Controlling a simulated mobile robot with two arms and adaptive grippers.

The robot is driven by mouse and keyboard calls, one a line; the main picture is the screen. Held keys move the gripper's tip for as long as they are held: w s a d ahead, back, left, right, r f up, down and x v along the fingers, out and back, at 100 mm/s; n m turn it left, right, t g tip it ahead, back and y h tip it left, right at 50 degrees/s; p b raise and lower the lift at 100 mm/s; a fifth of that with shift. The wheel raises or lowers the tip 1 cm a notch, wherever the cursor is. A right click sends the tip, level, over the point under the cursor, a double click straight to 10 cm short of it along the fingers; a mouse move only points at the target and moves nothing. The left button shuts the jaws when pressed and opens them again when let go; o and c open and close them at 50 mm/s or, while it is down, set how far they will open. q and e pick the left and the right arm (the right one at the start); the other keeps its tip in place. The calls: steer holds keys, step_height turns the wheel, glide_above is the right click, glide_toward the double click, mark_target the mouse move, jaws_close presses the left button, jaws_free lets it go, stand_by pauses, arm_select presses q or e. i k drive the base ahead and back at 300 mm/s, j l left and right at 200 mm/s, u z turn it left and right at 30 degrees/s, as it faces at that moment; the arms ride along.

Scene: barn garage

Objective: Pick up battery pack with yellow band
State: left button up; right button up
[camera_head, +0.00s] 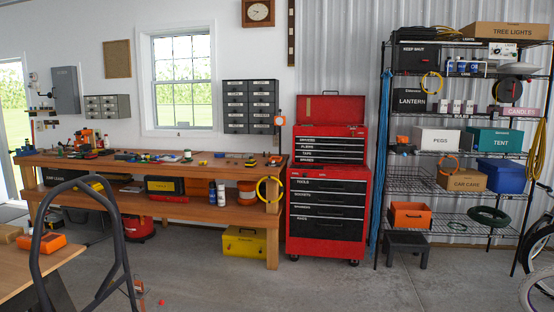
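I cannot make out for sure a battery pack with a yellow band. Several small tools and items lie on the wooden workbench (190,170) along the left wall, too small to tell apart at this distance. Among them are an orange and black tool (84,139) near the left end and a small dark item (250,162) near the right end. Neither of my grippers shows in the head view.
A red tool chest (327,180) stands right of the workbench. A wire shelf rack (405,182) with boxes stands further right. A dark tubular frame (117,245) and a wooden table (25,270) are close at left. The concrete floor (300,290) in the middle is mostly clear.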

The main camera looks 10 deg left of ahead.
mark_target(250, 163)
steer(key=i, duration=3.7)
steer(key=j+u, duration=0.05)
steer(key=j, duration=0.1)
